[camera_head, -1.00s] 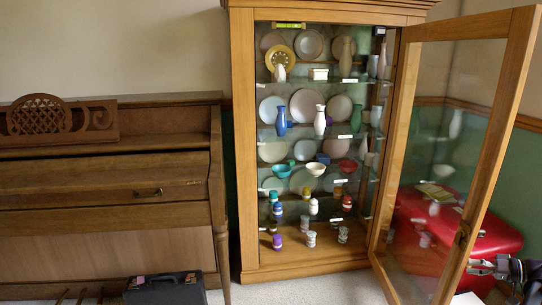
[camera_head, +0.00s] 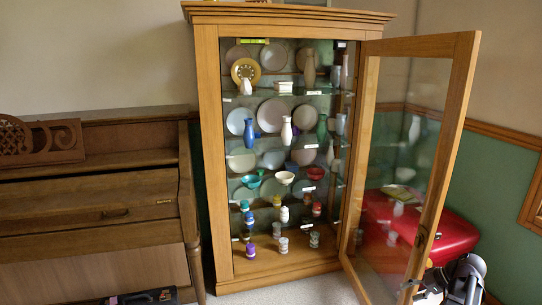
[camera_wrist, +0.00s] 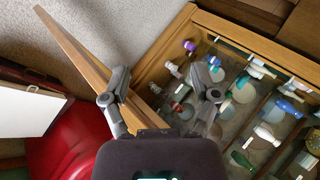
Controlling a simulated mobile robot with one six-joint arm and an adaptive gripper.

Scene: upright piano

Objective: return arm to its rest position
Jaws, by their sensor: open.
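My gripper (camera_wrist: 164,74) is open and empty in the wrist view, its two fingers spread wide. It also shows at the bottom right of the head view (camera_head: 428,291), partly cut off by the frame edge, in front of the open glass door (camera_head: 411,170). The wooden display cabinet (camera_head: 208,150) stands beyond, with its door swung out to the right. In the wrist view the wooden door edge (camera_wrist: 82,52) runs behind the left finger, and shelves of small items show behind the right finger. I cannot tell whether the gripper touches the door.
The cabinet holds vases, bowls, plates and small jars on glass shelves. A red case (camera_head: 456,232) stands behind the door by the green wall. The upright piano (camera_head: 95,225) is at left, with a dark case (camera_head: 148,297) at its foot. Carpet shows before the cabinet.

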